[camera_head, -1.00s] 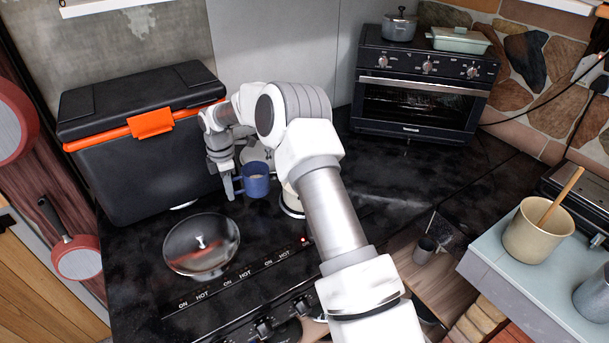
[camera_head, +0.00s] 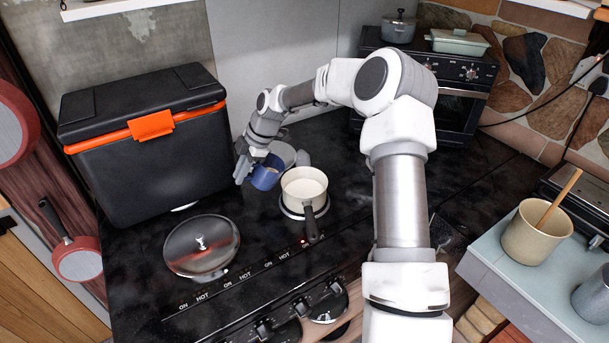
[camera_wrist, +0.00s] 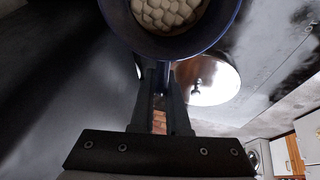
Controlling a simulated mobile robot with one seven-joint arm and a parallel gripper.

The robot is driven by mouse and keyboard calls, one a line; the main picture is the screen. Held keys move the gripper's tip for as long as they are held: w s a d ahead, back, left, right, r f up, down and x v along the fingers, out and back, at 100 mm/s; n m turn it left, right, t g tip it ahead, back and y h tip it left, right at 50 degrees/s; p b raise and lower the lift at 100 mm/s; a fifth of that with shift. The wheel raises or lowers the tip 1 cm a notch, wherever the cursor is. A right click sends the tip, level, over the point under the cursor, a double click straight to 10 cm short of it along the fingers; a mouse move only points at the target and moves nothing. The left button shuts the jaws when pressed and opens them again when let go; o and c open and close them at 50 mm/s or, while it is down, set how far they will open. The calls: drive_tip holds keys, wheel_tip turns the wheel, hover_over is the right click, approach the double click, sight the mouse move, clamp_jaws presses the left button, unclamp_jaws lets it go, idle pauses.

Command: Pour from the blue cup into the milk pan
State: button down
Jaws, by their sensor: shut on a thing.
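The blue cup (camera_head: 266,175) is held by my gripper (camera_head: 243,167), up beside the milk pan and tilted toward it. In the wrist view the fingers (camera_wrist: 160,88) are shut on the cup's handle side, and the cup (camera_wrist: 172,48) shows pale, lumpy contents inside. The cream milk pan (camera_head: 303,184) with a dark handle stands on a burner just right of the cup. The pan's inside looks pale and empty, though its bottom is hard to make out.
A black cooler (camera_head: 150,150) with an orange latch stands behind left. A pale round dish (camera_head: 283,153) lies behind the cup. An oven (camera_head: 460,95) stands at the back right.

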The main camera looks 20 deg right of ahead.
drive_tip(key=shift+s+d+r+t+y+p, duration=0.15)
drive_tip(key=shift+d+r+y+p, duration=0.2)
drive_tip(key=shift+r, duration=0.45)
drive_tip(key=shift+s+d+r+t+y+p, duration=0.2)
drive_tip(key=shift+d+r+y, duration=0.2)
drive_tip(key=shift+r, duration=0.35)
drive_tip(key=shift+d+r, duration=0.35)
drive_tip(key=shift+y, duration=0.25)
drive_tip(key=shift+s+d+t+y, duration=0.25)
drive_tip(key=shift+d+t+y, duration=0.15)
drive_tip(key=shift+y, duration=0.4)
drive_tip(key=shift+s+d+r+t+y+p, duration=0.15)
drive_tip(key=shift+d+r+y+p, duration=0.1)
drive_tip(key=shift+r+y, duration=0.15)
drive_tip(key=shift+d+r+t+y+p, duration=0.1)
drive_tip(key=shift+d+r+y+p, duration=0.15)
drive_tip(key=shift+r, duration=0.2)
drive_tip(key=shift+s+d+t+y, duration=0.2)
drive_tip(key=shift+d+t+y, duration=0.25)
drive_tip(key=shift+y, duration=0.4)
drive_tip(key=shift+s+d+r+t+y+p, duration=0.25)
drive_tip(key=shift+d+r+y+p, duration=0.35)
drive_tip(key=shift+y, duration=0.3)
drive_tip(key=shift+d, duration=0.15)
